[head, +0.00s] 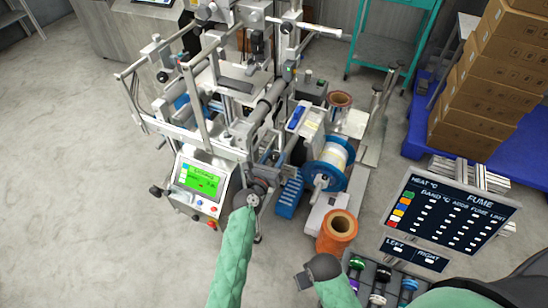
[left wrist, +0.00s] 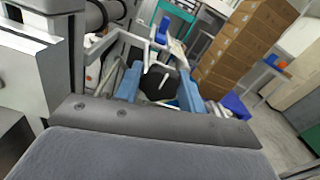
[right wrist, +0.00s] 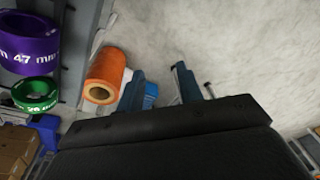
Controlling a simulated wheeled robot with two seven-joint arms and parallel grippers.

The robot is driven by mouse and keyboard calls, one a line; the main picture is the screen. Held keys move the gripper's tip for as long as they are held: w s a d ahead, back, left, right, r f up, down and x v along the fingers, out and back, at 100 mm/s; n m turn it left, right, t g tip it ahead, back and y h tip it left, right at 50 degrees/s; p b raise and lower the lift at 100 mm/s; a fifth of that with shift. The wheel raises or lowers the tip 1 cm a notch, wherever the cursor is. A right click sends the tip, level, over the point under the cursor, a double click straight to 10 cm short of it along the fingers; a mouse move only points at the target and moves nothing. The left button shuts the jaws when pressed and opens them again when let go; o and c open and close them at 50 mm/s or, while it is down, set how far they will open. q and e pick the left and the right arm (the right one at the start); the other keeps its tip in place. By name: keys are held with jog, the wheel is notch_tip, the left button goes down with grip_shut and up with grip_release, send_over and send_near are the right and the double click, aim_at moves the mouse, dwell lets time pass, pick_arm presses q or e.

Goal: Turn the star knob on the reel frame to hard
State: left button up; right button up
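The reel frame (head: 205,105) is a tall grey metal machine with rollers and rails, left of centre in the head view. My left gripper (head: 264,186) is at its lower front, right of the lit green screen. In the left wrist view its two blue fingers (left wrist: 160,84) stand apart, with a dark rounded thing (left wrist: 158,86) between or just beyond them. I cannot tell whether that is the star knob or whether the fingers touch it. No star shape or hard mark is readable. My right gripper (head: 304,281) is open and empty over the floor (right wrist: 158,90).
An orange reel (head: 338,228) and a blue-flanged spool (head: 328,165) stand right of my left gripper. A dark label board (head: 450,212) and a rack of coloured rings are at lower right. Stacked cartons (head: 500,70) stand at far right. Floor at left is clear.

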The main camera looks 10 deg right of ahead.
pick_arm(q)
jog(key=shift+m, duration=0.6)
jog(key=shift+m+p, duration=0.3)
jog(key=shift+m, duration=1.2)
pick_arm(e)
jog(key=shift+w+f, duration=0.15)
jog(key=shift+f, duration=1.4)
pick_arm(q)
jog(key=o, duration=1)
jog(key=shift+c, duration=0.2)
